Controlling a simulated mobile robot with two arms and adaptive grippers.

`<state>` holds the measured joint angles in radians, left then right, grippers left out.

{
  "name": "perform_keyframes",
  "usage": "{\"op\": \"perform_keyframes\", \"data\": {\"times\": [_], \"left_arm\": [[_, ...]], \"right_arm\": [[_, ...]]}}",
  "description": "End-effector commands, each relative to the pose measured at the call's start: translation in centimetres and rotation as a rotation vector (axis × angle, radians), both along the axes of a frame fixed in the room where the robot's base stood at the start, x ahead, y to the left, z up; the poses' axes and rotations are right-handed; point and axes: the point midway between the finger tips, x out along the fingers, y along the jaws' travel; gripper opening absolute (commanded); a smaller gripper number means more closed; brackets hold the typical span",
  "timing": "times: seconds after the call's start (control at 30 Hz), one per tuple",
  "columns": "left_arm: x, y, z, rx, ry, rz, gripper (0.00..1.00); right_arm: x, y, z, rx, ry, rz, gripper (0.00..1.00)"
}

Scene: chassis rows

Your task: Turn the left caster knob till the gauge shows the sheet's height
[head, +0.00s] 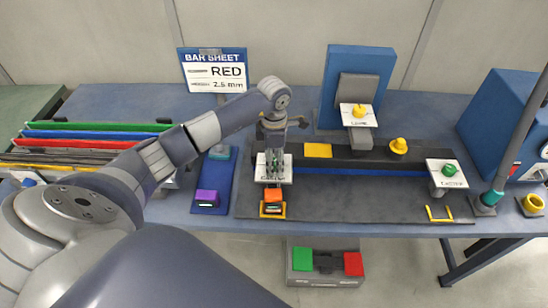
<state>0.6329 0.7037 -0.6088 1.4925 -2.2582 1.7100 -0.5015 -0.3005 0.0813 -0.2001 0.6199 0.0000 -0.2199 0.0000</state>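The sheet (214,71) stands at the back and reads "BAR SHEET", "RED", "2.5 mm". My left gripper (275,172) points down over the left white knob plate (260,170). It covers most of the left caster knob; only a bit of green shows between the gripper parts, and I cannot tell whether the fingers are shut on it. An orange block (273,196) in a yellow frame sits just in front of that plate, with a small pale window. Any gauge reading is too small to read. My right gripper is not in view.
A yellow knob (360,111) and a right green knob (449,170) stand on white plates. A yellow cone (398,146) and a purple block (207,197) are nearby. Coloured bars (95,126) lie at left, partly behind my arm. A dark rod (516,135) rises at right.

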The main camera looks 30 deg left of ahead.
Motion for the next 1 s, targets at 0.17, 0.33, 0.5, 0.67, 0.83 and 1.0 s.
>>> {"op": "perform_keyframes", "data": {"times": [0.17,0.33,0.5,0.67,0.83,1.0], "left_arm": [[0.0,0.0,0.0,0.000,0.000,0.000,0.42],[0.0,0.0,0.0,-0.001,-0.001,0.000,0.07],[0.0,0.0,0.0,-0.001,0.000,0.002,0.07],[0.0,0.0,0.0,-0.001,0.000,0.025,0.07],[0.0,0.0,-0.1,-0.001,-0.001,0.101,0.07],[0.1,0.0,-0.2,-0.001,-0.001,0.224,0.07]], "right_arm": [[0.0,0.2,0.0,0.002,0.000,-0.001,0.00],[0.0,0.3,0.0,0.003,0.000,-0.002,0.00],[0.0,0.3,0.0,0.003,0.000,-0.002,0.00],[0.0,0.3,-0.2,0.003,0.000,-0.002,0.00],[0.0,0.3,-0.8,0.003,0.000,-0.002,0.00],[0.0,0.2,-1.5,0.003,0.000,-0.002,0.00]]}}
